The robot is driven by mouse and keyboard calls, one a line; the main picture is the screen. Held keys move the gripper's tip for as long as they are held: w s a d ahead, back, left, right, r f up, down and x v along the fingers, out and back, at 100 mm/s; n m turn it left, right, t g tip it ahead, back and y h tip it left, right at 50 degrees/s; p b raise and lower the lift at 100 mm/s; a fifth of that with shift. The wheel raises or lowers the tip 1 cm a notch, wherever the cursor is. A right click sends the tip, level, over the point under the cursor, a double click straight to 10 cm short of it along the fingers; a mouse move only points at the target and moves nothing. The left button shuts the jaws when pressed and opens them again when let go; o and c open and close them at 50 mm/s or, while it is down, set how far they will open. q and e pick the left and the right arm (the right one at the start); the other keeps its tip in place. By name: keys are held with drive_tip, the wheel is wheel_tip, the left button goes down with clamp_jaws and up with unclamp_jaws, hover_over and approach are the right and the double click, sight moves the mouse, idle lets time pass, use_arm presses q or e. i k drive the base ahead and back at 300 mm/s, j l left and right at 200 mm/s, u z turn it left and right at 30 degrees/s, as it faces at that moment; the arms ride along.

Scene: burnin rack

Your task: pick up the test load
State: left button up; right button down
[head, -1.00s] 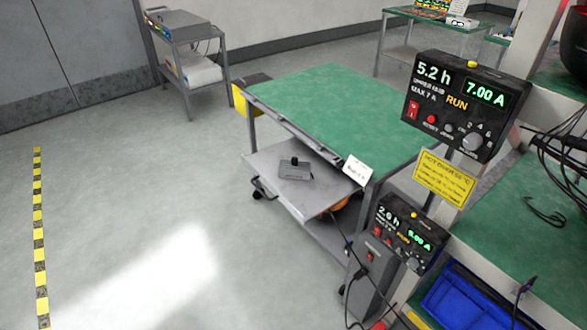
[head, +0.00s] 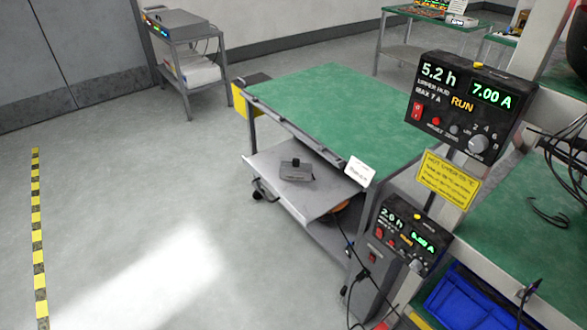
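A small grey box with a black knob or handle on top (head: 296,172), which looks like the test load, sits on the grey middle shelf (head: 270,187) of a green-topped cart (head: 335,107). It lies near the shelf's open left side, below the green top. No cable on it can be made out. Neither of my grippers shows in the head view.
At the right, a panel reading 5.2 h and 7.00 A (head: 466,98) stands above a second panel (head: 407,236) by the cart. A yellow sign (head: 447,180) hangs between them. A blue bin (head: 465,305) is at lower right. Floor left of the cart is clear.

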sight(295, 170)
drive_tip(key=i+j, duration=2.05)
drive_tip(key=j, duration=0.2)
drive_tip(key=i+j+z, duration=0.1)
drive_tip(key=z, duration=0.25)
drive_tip(key=j+z, duration=0.1)
drive_tip(key=z, duration=0.25)
drive_tip(key=i+j+z, duration=0.1)
drive_tip(key=z, duration=0.25)
drive_tip(key=j, duration=0.1)
